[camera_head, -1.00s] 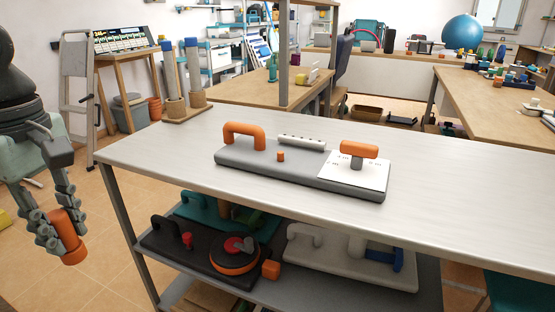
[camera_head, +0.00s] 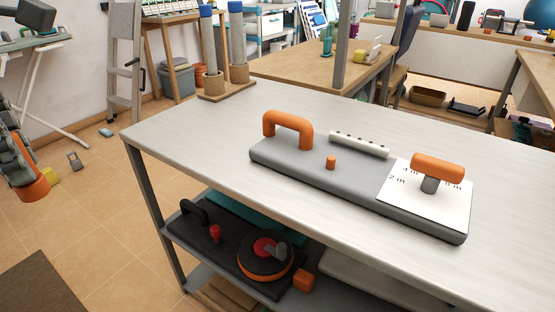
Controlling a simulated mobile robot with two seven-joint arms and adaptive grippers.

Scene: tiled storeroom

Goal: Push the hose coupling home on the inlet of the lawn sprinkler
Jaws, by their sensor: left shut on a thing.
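My left gripper (camera_head: 22,172) is at the left edge, partly cut off by the frame. It is shut on an orange cylindrical piece, apparently the hose coupling (camera_head: 32,189), held off to the left of the workbench and apart from it. On the bench lies a long grey board (camera_head: 345,188) that looks like the sprinkler unit. It carries an orange arch handle (camera_head: 289,124), a white bar with holes (camera_head: 359,144), a small orange stub (camera_head: 331,162) and an orange T-handle (camera_head: 437,166) over a white marked plate (camera_head: 412,199). I cannot tell which part is the inlet. My right gripper is out of view.
The pale workbench (camera_head: 190,128) is clear around the board. Two blue-capped tubes (camera_head: 237,38) stand in a wooden holder at its far left end. A lower shelf holds a dark board with a round reel (camera_head: 264,259). A stepladder (camera_head: 124,65) stands behind left.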

